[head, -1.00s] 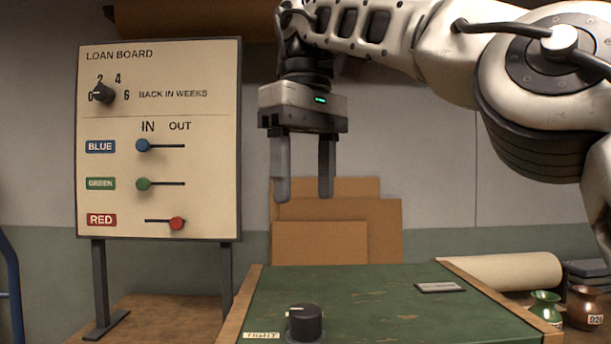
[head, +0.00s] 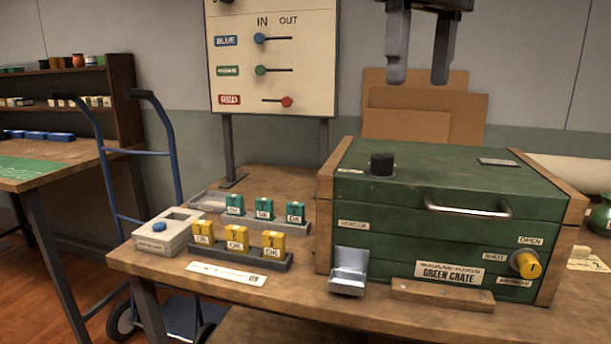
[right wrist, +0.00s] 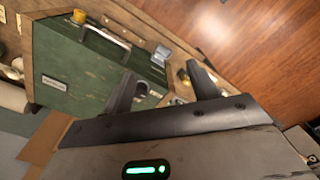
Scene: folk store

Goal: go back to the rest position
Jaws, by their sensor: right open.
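My right gripper (head: 419,78) hangs fingers-down at the top of the head view, open and empty, above and behind the green crate (head: 436,216). Its two fingers also show in the right wrist view (right wrist: 160,88), apart with nothing between them. The crate stands on the wooden bench with a black knob (head: 382,164) and a metal handle (head: 468,207) on it. The wrist view shows the crate (right wrist: 90,68) beyond the fingers. My left gripper is in neither view.
Yellow blocks (head: 237,238) and teal blocks (head: 264,209) stand in racks left of the crate. A yellow knob (head: 527,264) is on its front. A blue hand truck (head: 160,130) stands at left.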

